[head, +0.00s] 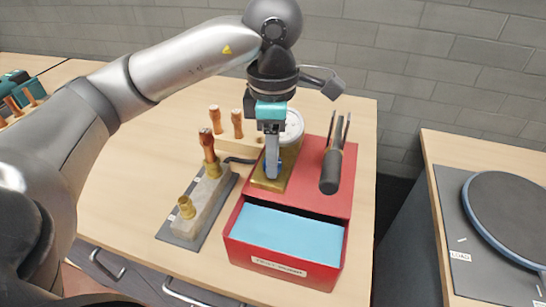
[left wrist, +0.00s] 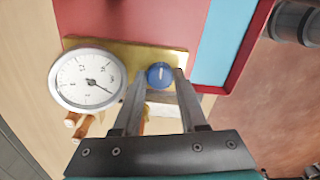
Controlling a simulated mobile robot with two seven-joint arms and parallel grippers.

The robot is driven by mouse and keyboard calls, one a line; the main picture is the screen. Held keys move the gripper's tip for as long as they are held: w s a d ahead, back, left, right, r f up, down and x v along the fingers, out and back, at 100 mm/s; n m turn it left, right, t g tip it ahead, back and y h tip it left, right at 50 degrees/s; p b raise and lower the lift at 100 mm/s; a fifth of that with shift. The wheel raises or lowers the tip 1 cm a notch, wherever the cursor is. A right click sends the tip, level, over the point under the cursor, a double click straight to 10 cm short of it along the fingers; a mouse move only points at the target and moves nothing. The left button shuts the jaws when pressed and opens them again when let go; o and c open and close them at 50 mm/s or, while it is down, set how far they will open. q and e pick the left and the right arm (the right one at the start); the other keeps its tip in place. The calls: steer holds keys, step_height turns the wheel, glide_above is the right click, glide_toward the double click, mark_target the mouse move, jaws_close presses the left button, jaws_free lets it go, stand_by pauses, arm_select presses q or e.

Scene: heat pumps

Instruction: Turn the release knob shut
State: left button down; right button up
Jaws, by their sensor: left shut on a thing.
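The release knob (left wrist: 160,75) is a small round blue knob with a pale mark line on top, on a brass block (left wrist: 125,56). My left gripper (left wrist: 159,82) is shut on it, one finger on each side, in the left wrist view. In the head view the left gripper (head: 271,172) points down at the brass block (head: 284,178), and its fingers largely hide the knob. A round white dial gauge (left wrist: 87,79) sits beside the knob; its edge also shows behind the gripper in the head view (head: 293,126). My right gripper is not in view.
The block belongs to a red pump (head: 315,204) with an open blue-filled tank (head: 290,234). A black-handled lever (head: 331,171) rises close right of the gripper. A grey manifold (head: 205,205) with brass and copper fittings stands left. A separate bench (head: 440,150) is at right.

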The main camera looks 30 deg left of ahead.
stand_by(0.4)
arm_select(q)
steer(key=shift+c, duration=2.2)
jaws_free()
